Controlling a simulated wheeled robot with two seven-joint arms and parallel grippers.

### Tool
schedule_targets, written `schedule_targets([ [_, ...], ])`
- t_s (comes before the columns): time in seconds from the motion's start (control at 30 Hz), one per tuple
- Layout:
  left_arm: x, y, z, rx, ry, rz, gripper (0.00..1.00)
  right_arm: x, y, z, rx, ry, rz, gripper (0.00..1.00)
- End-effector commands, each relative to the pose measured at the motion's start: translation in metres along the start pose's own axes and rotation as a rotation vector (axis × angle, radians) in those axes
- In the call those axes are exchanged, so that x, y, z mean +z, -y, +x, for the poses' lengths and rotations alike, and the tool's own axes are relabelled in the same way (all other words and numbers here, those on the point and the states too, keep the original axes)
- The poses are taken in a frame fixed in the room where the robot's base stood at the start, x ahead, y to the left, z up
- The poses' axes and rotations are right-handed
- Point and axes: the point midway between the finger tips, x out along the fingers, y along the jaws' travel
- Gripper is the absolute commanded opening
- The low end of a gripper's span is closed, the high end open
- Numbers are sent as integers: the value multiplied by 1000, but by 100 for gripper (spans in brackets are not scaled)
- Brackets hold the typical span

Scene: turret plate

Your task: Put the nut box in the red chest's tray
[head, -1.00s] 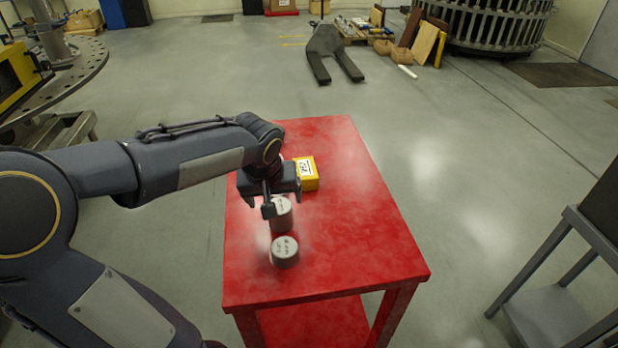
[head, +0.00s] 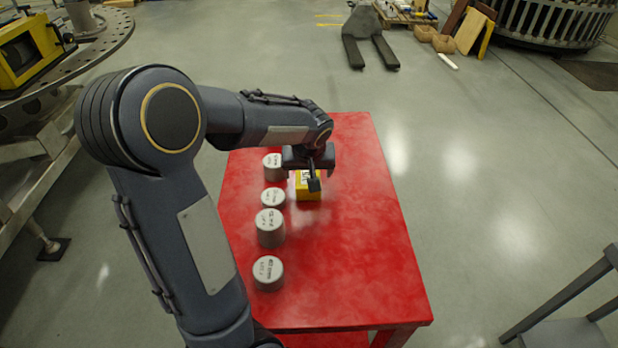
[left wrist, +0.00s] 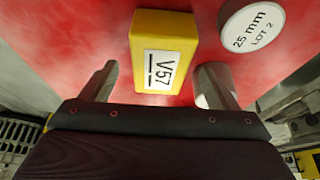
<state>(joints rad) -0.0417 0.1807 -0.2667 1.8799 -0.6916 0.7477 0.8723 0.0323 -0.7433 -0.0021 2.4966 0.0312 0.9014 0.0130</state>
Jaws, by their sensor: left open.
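A yellow box (head: 308,190) with a white label stands on the red table top (head: 360,230), partly hidden behind my left gripper; I take it for the nut box. In the left wrist view this box (left wrist: 163,45) has a label reading V57. My left gripper (head: 311,175) is open above the box. In the left wrist view the box lies between the lines of the two fingers, with gaps on both sides; no contact shows. My right gripper is not in view. No red chest with a tray can be made out.
Several grey cylinders stand in a row left of the box, among them one nearby (head: 273,198) and one at the front (head: 268,272). The table's right side is bare. A grey stand (head: 570,325) is at the lower right, and a pallet jack (head: 368,38) is on the floor behind.

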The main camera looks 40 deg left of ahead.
Motion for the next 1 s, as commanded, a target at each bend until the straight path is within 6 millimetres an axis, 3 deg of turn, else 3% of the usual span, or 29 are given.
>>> schedule_targets([
  [0.1,-1,1,19,-3,4,1,82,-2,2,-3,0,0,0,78],
  [0.23,-1,0,30,-1,2,0,82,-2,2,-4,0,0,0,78],
  [1.0,0,0,35,1,0,1,82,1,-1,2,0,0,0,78],
])
